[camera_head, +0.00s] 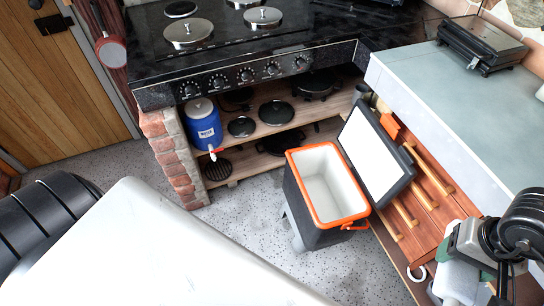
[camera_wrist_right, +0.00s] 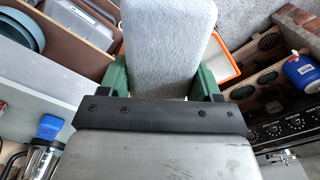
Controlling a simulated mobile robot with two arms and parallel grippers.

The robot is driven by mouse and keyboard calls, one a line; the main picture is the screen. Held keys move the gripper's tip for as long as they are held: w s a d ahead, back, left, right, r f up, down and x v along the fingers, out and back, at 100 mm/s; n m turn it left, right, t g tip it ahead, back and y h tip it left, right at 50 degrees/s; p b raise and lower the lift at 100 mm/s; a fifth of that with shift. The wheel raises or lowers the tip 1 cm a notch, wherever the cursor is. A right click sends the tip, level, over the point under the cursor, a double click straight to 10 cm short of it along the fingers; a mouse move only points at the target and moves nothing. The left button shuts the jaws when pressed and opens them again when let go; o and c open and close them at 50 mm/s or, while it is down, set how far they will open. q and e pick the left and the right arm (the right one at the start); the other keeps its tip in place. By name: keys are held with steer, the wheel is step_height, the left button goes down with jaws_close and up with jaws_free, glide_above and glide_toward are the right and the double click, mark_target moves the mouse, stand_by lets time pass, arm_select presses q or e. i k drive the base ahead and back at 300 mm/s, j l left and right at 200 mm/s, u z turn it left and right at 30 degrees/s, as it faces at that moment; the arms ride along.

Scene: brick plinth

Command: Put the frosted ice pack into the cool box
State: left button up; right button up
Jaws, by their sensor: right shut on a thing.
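The frosted ice pack (camera_wrist_right: 170,40) is a pale, rounded slab that fills the top middle of the wrist view. My right gripper (camera_wrist_right: 161,80) is shut on it, with a green finger on each side. In the head view the pack (camera_head: 456,284) and my right gripper (camera_head: 468,262) are at the lower right. The cool box (camera_head: 314,218) stands open on the floor, dark with an orange rim and white inside, and looks empty. Its lid (camera_head: 372,145) is tilted back on the right. The pack is to the right of the box and partly hides its rim (camera_wrist_right: 221,70) in the wrist view. My left gripper is out of view.
A grey-green counter (camera_head: 440,110) with wooden drawers (camera_head: 425,195) runs along the right, close to my right gripper. The black stove top (camera_head: 215,45) and a shelf with pans and a blue jug (camera_head: 202,125) are behind the box. Speckled floor (camera_head: 250,215) is clear left of it.

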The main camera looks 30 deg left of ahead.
mark_target(312, 196)
steer(key=i+j+u, duration=0.25)
steer(key=u, duration=0.15)
steer(key=i+j+u, duration=0.2)
steer(key=u, duration=0.2)
steer(key=i+j+u, duration=0.1)
steer(key=i+u, duration=0.3)
steer(key=i, duration=0.25)
